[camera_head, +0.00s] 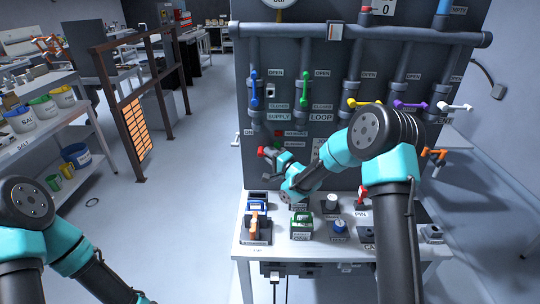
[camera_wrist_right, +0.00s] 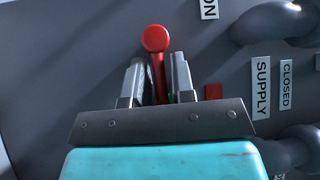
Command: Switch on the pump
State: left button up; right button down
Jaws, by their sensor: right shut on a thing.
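A red lever with a round knob sits on the grey panel (camera_head: 345,95); its knob (camera_wrist_right: 155,38) shows in the right wrist view, with an ON label (camera_wrist_right: 208,8) close by. My right gripper (camera_wrist_right: 158,78) is shut on the lever's stem, with the knob sticking out past the fingertips. In the head view the red knob (camera_head: 262,151) shows at the tip of my right gripper (camera_head: 271,154), low on the panel's left side. My left arm comes in at the lower left; its gripper is out of the picture.
Blue (camera_head: 254,90), green (camera_head: 305,90), yellow (camera_head: 365,103), purple (camera_head: 411,105) and white (camera_head: 455,106) valve handles line the panel above my right arm. A white table (camera_head: 275,251) below holds several devices.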

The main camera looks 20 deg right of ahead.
jog(key=shift+r+n+g, duration=0.25)
jog(key=shift+n+g, duration=0.15)
jog(key=shift+a+r+n+g+h, duration=0.15)
jog(key=shift+r+n+g+h, duration=0.35)
jog(key=shift+n+g, duration=0.35)
jog(key=shift+w+a+r+n+g+h, duration=0.1)
jog(key=shift+r+n+g+h, duration=0.1)
jog(key=shift+n+g+h, duration=0.25)
jog(key=shift+a+r+n+g+h, duration=0.15)
jog(key=shift+n+g+h, duration=0.15)
jog(key=shift+n, duration=0.2)
jog(key=c, duration=1.2)
grip_release()
jog(key=shift+o, duration=0.2)
jog(key=v, duration=1.7)
jog(key=shift+r, duration=0.2)
